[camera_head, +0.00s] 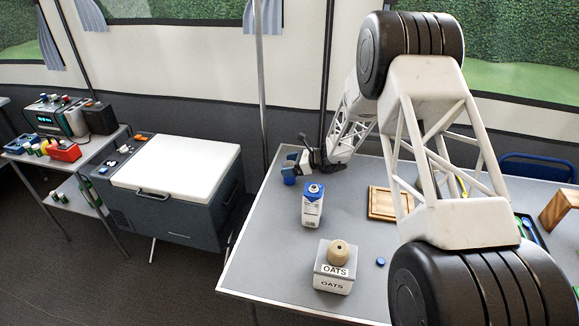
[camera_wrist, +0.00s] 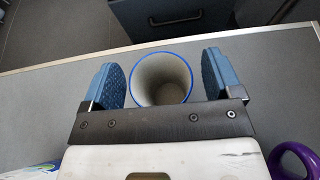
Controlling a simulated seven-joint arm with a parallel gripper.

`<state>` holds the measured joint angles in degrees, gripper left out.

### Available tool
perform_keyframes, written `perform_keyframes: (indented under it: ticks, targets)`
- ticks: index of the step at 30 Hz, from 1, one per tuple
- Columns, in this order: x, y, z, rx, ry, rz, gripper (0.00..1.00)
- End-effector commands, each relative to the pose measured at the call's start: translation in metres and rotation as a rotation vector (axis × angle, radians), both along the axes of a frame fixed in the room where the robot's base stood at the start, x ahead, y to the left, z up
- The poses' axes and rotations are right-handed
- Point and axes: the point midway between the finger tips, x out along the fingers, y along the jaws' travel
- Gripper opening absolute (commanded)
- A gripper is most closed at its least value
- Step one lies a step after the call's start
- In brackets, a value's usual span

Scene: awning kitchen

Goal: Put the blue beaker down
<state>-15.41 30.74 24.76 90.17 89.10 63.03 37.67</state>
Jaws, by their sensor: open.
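The blue beaker (camera_head: 289,179) is at the left edge of the grey table, small and partly hidden by my gripper (camera_head: 295,163). In the wrist view I look down into the beaker (camera_wrist: 161,76), with its blue rim and pale, empty-looking inside. It appears upright on the tabletop, close to the edge. My gripper (camera_wrist: 162,72) is open, with one blue finger pad on each side of the beaker. A gap shows between each pad and the rim.
A blue and white carton (camera_head: 313,206) stands near the gripper on the table (camera_head: 262,250). An oats box (camera_head: 333,268) is in front, a wooden board (camera_head: 381,204) to the right. A purple handle (camera_wrist: 292,160) shows in the wrist view. A white-lidded cooler (camera_head: 177,164) stands left of the table.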

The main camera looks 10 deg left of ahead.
Motion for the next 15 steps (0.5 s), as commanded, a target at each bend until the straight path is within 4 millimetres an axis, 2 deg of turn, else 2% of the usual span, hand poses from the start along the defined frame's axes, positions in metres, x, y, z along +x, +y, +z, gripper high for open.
perform_keyframes:
  ticks: [8, 15]
  targets:
    - [0.001, -0.026, 0.011, 0.000, -0.001, -0.002, 0.85]
    - [0.001, -0.061, 0.026, 0.000, -0.001, -0.002, 0.85]
